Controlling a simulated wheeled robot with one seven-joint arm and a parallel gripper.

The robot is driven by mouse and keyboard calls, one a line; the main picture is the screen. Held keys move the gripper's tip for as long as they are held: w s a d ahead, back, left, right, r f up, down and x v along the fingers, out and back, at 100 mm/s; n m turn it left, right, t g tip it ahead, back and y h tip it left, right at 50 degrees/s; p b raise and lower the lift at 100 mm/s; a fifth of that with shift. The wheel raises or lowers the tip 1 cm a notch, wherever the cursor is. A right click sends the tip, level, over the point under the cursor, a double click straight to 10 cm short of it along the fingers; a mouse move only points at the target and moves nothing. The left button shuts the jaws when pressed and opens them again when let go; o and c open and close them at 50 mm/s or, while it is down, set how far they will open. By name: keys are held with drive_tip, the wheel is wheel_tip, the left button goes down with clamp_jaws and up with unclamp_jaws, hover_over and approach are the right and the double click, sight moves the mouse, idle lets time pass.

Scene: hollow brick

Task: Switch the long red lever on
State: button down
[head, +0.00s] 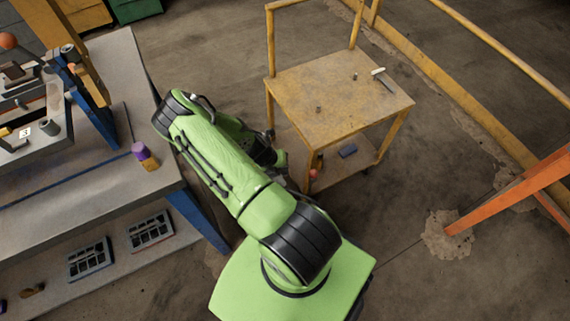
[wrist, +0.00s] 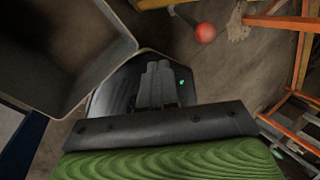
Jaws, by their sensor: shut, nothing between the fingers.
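A red ball-shaped knob (wrist: 205,32) on a dark rod shows at the top of the wrist view, beyond my fingertips and to their right. It looks like the end of the lever, but its base is not clear. A small red spot (head: 313,174) shows by the yellow cart's lower shelf in the head view; I cannot tell if it is the same knob. My gripper (wrist: 158,68) is shut and empty, apart from the red knob. In the head view my arm mostly hides the gripper.
A yellow cart (head: 335,90) with small items on top stands beyond my arm. A grey workbench (head: 110,75) is at the left. An orange frame (head: 520,190) stands at the right. A grey open box-like shape (wrist: 60,45) is close at left in the wrist view.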

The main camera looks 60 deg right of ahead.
sight(313, 177)
drive_tip(key=shift+s+d+f+n, duration=0.2)
drive_tip(key=shift+d+f+n, duration=0.1)
drive_tip(key=shift+f+n, duration=0.2)
drive_tip(key=s+d+f+b, duration=0.5)
drive_tip(key=d+f, duration=0.1)
drive_tip(key=f, duration=0.2)
drive_tip(key=shift+d+f, duration=0.15)
drive_tip(key=shift+d, duration=0.1)
drive_tip(key=shift+s, duration=0.1)
